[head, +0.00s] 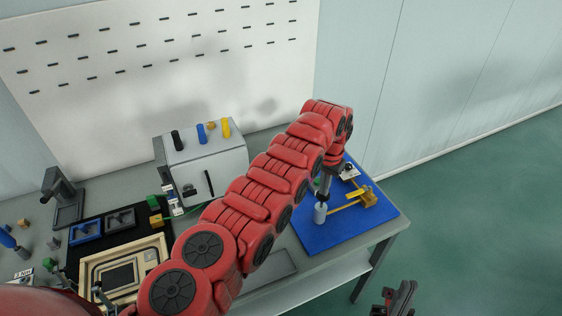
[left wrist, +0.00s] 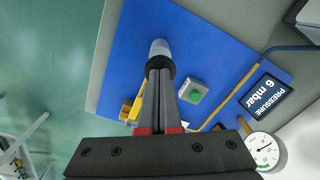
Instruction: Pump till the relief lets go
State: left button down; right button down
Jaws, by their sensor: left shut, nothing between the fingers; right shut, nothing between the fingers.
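A pale blue upright cylinder (head: 320,213) stands on the blue board (head: 350,233); it also shows in the left wrist view (left wrist: 160,48) with a dark collar at its near end. My left gripper (head: 323,195) is shut and empty, its fingertips (left wrist: 159,70) right at the collar; I cannot tell whether they touch. A display (left wrist: 266,95) reads "PRESSURE 6 mbar". A green button (left wrist: 194,95) sits on a light box. My right gripper (head: 400,298) is shut and empty, off the bench at the bottom.
A yellow fixture (head: 369,196) with a yellow bar stands on the board. A grey box (head: 205,160) with black, blue and yellow cylinders on top stands left of my left arm. Trays and a wooden frame (head: 88,268) fill the bench's left. Open floor lies right.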

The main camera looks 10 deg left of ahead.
pick_arm(q)
jog(key=shift+f+b, duration=1.2)
jog(key=shift+f, duration=0.5)
jog(key=shift+r+p, duration=0.6)
jog(key=shift+r, duration=0.15)
jog(key=shift+r+p, duration=0.75)
jog(key=shift+r, duration=1.45)
jog(key=shift+f, duration=0.2)
jog(key=shift+f+b, duration=1.7)
jog(key=shift+f, duration=1.05)
jog(key=shift+r+p, duration=0.75)
jog(key=shift+r, duration=2.15)
